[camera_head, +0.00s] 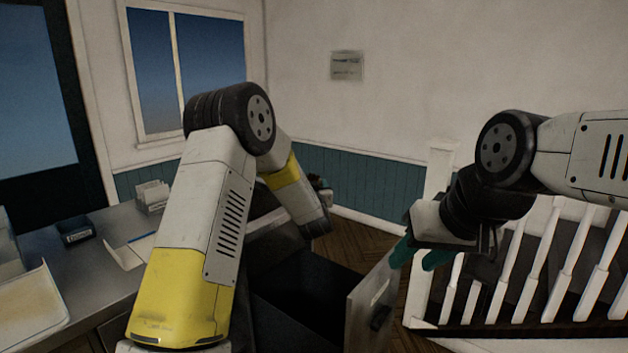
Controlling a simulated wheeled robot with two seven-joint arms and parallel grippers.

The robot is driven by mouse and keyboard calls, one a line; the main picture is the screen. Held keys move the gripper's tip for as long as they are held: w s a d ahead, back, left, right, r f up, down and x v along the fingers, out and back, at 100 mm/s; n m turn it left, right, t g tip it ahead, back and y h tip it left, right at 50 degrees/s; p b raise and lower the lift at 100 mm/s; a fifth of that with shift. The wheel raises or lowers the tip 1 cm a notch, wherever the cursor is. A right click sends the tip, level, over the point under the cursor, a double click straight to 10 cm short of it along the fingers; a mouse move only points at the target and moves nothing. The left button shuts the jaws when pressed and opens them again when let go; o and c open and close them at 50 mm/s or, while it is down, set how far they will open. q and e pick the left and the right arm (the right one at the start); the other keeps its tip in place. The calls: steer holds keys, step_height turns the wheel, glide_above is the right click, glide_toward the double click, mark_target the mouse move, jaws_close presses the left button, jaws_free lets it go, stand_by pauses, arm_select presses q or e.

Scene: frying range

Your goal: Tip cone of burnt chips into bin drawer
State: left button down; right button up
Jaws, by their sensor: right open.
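The bin drawer is pulled open, its dark inside (305,292) showing below my left arm and its pale front panel (372,298) with a dark handle facing right. My right gripper (414,262) is open, its two teal fingers pointing down just above and right of the drawer front, with nothing seen between them. My left arm bends over the drawer. Its gripper is mostly hidden behind the forearm; only a small dark and teal bit shows past it, and its jaws cannot be made out. I cannot see a cone of chips.
A steel counter (100,262) runs along the left with a small dark box (76,230), a white holder (152,195) and a pale tray (30,310). A white railing (500,275) stands on the right. Wooden floor (360,240) shows behind the drawer.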

arm_select(q)
steer(key=m, duration=0.1)
steer(key=m+t, duration=0.1)
steer(key=m, duration=0.1)
steer(key=shift+d+f+m+h, duration=0.1)
steer(key=shift+f+m+h, duration=0.05)
steer(key=shift+m+h, duration=0.15)
steer(key=shift+f+m+t, duration=0.2)
steer(key=shift+m+t, duration=0.3)
steer(key=shift+m, duration=0.7)
step_height(320, 180, down, 8)
steer(key=d+m+t+h, duration=0.1)
steer(key=m+h, duration=0.7)
steer(key=m, duration=0.9)
steer(key=shift+s+d+m+h, duration=0.35)
steer(key=shift+d+m+h, duration=0.05)
steer(key=shift+d, duration=0.2)
steer(key=shift+f, duration=0.1)
